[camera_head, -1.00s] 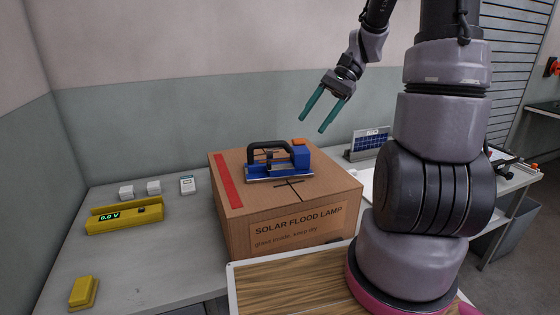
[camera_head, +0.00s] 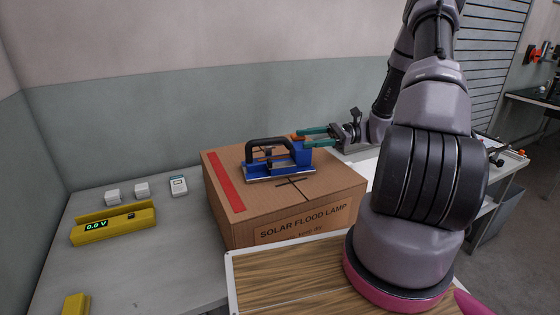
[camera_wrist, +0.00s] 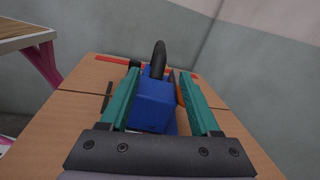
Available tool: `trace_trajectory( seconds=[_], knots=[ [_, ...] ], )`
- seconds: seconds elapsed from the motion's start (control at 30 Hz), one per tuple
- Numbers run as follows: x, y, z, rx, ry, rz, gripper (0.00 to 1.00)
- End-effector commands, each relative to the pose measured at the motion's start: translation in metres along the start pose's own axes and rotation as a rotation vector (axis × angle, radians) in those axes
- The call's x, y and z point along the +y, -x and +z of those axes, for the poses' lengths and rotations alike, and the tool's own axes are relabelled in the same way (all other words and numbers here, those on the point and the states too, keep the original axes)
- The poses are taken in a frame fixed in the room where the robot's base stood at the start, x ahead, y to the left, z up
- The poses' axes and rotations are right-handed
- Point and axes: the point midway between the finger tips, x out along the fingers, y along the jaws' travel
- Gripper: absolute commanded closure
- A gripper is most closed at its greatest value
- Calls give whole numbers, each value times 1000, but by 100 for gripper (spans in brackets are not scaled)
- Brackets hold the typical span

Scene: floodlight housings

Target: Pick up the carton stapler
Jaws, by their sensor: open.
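The carton stapler (camera_head: 278,163), blue with a black arched handle, stands on top of a closed cardboard carton (camera_head: 290,225). My gripper (camera_head: 302,140) has come in low from the right, level with the stapler's blue end block. Its two teal fingers are apart. In the wrist view my gripper (camera_wrist: 150,90) has one finger on each side of the stapler's blue block (camera_wrist: 153,105), with the black handle beyond. I cannot tell whether either finger touches it. The stapler's lower parts are partly hidden there.
A yellow meter (camera_head: 113,223) reading 0.0 V, two small white blocks and a white device (camera_head: 178,186) lie on the grey bench at left. A yellow block (camera_head: 76,304) is at the front left. A wooden-topped board (camera_head: 290,275) is in front of the carton.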

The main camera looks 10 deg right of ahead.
Motion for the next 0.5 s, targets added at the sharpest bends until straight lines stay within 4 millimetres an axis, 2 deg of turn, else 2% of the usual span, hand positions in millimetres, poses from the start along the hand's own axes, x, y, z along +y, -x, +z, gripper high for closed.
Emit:
trace_trajectory(
  seconds=[0.1, 0.27, 0.5],
  knots=[
    [0, -16, 0, 0, 0, 2, 37],
    [0, -27, 1, 2, 1, 1, 37],
    [0, -62, 4, 2, 0, 4, 37]
  ],
)
